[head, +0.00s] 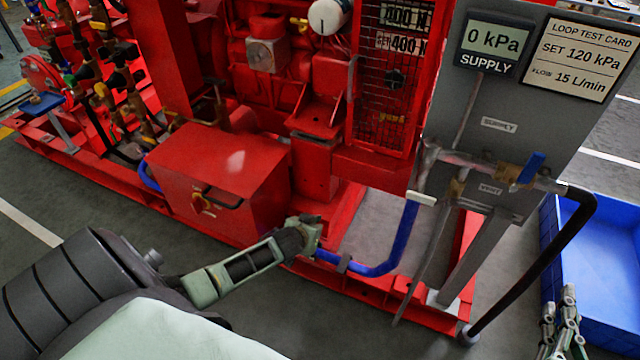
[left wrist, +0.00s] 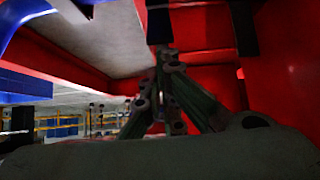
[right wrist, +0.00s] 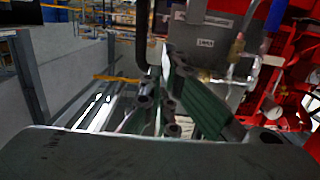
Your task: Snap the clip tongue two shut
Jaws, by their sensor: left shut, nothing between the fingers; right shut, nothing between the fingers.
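A blue hose (head: 375,268) runs low along the red skid and bends up on its right. A small dark grey clip (head: 345,263) sits on its lower run, and a pale clip-like piece (head: 422,199) is at its upper end. I cannot tell which is clip tongue two, or whether either tongue is shut. My left gripper (head: 310,232) is shut and empty beside the red box, near the hose's left end. In the left wrist view its fingers (left wrist: 163,60) point into a red recess. My right gripper (head: 567,312) is shut and empty near the blue bin.
A red box (head: 218,180) stands left of my left gripper. A grey panel (head: 510,100) with a 0 kPa display (head: 494,44) and a valve with a blue handle (head: 530,168) stands at the right. A black hose (head: 540,262) hangs from it. A blue bin (head: 600,255) stands on the floor.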

